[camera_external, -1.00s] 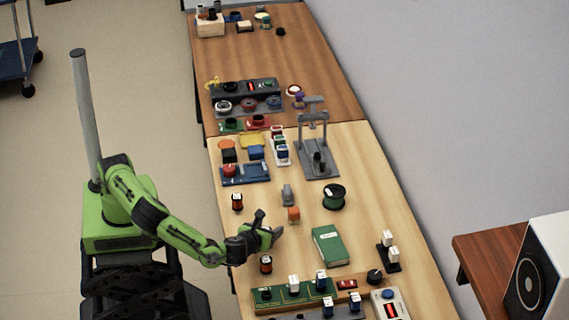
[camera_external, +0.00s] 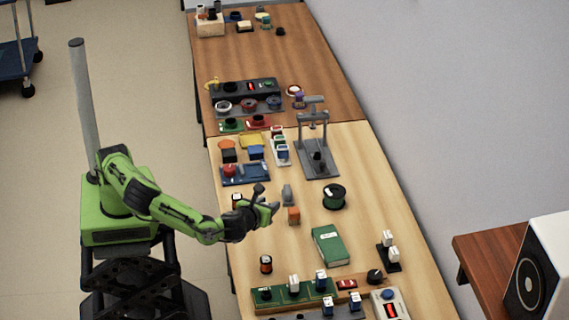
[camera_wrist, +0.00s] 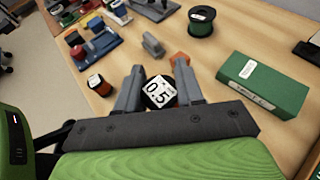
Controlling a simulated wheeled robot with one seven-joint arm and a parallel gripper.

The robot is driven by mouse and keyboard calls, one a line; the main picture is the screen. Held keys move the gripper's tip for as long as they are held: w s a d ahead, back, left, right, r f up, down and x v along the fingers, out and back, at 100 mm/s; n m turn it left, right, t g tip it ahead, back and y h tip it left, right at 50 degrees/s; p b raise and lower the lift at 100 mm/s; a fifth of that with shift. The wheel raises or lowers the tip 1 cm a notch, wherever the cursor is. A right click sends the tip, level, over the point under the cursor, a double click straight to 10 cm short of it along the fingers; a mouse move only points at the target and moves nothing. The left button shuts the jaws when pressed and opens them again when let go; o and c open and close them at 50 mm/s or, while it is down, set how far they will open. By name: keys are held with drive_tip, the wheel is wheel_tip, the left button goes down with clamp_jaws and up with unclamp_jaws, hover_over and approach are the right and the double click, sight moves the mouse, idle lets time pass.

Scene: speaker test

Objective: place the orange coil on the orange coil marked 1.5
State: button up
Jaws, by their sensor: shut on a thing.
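My gripper (camera_wrist: 158,90) is shut on a coil (camera_wrist: 159,93) with a white top marked 0.5; its dark side shows between the fingers. In the external view my gripper (camera_external: 266,207) is over the pale table, and the held coil cannot be made out there. Another such coil (camera_external: 265,264) stands nearer the front. I cannot read either label.
An orange block (camera_external: 293,215) and a grey part (camera_external: 287,194) stand just beyond the gripper. A green spool (camera_external: 334,196) and a green box (camera_external: 328,245) lie to the right. A grey press stand (camera_external: 318,158) is farther back. Bare table lies between them.

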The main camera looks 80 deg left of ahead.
drive_tip(key=s+d+r+m+t+h+b, duration=0.1)
drive_tip(key=d+r+m+t+h+b, duration=0.1)
drive_tip(key=d+r+m+t+h, duration=0.3)
drive_tip(key=s+d+r+m+h+b, duration=0.1)
drive_tip(key=d+r+m+h, duration=0.15)
drive_tip(key=d, duration=0.45)
drive_tip(key=m+h+b, duration=0.1)
drive_tip(key=b, duration=0.4)
hover_over(270, 258)
wheel_tip(270, 258, down, 11)
drive_tip(key=shift+r, duration=0.35)
drive_tip(key=o, duration=1)
